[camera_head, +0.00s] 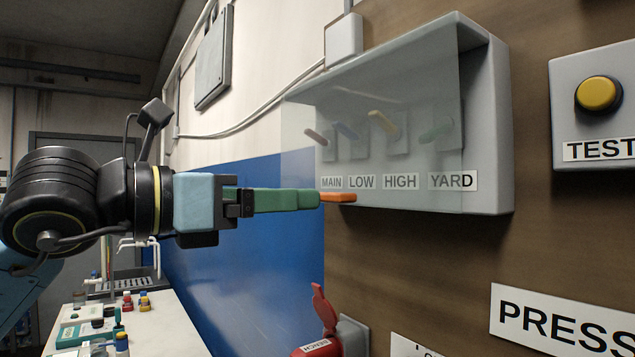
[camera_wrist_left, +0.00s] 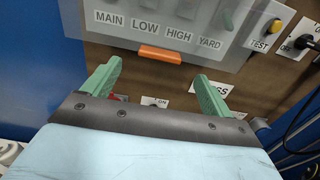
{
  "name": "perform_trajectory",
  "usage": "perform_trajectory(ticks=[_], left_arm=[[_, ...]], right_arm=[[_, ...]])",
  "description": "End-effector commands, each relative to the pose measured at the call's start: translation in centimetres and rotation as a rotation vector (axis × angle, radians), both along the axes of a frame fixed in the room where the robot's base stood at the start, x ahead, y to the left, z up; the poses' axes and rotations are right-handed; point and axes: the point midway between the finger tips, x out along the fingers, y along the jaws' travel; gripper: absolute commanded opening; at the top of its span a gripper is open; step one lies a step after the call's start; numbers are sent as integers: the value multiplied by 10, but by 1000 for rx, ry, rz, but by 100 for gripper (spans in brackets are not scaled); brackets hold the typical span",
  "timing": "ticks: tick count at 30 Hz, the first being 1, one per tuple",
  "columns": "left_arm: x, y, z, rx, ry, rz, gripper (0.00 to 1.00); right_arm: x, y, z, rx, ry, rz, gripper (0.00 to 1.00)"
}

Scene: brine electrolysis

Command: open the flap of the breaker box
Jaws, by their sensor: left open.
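The breaker box (camera_head: 487,130) is a grey case on the brown wall panel. Its clear flap (camera_head: 300,125) covers several switches above the labels MAIN, LOW, HIGH and YARD. An orange tab (camera_head: 338,197) sits at the flap's lower edge; it also shows in the left wrist view (camera_wrist_left: 160,54). My left gripper (camera_head: 318,199) points at this tab from the left. In the left wrist view its green fingers (camera_wrist_left: 157,72) are spread wide, with the tab beyond and between them, apart from both. Whether the flap is fully closed is hard to tell. My right gripper is not in view.
A yellow TEST button (camera_head: 598,94) is on a grey box to the right. A red BENCH connector (camera_head: 318,345) is on the wall below. A white bench (camera_head: 165,330) with small bottles stands at lower left. A conduit (camera_head: 255,118) runs along the wall.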

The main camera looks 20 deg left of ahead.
Motion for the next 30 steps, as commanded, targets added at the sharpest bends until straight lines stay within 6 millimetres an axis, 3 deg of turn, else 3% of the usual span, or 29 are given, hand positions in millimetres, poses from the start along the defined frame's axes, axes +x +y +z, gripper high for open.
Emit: perform_trajectory(ticks=[9,22,30], left_arm=[[43,-34,2,-2,1,-3,85],[51,-41,-1,-1,-1,-3,85],[51,-41,0,-1,-1,-3,53]], right_arm=[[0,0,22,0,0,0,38],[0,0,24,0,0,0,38],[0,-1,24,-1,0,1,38]])
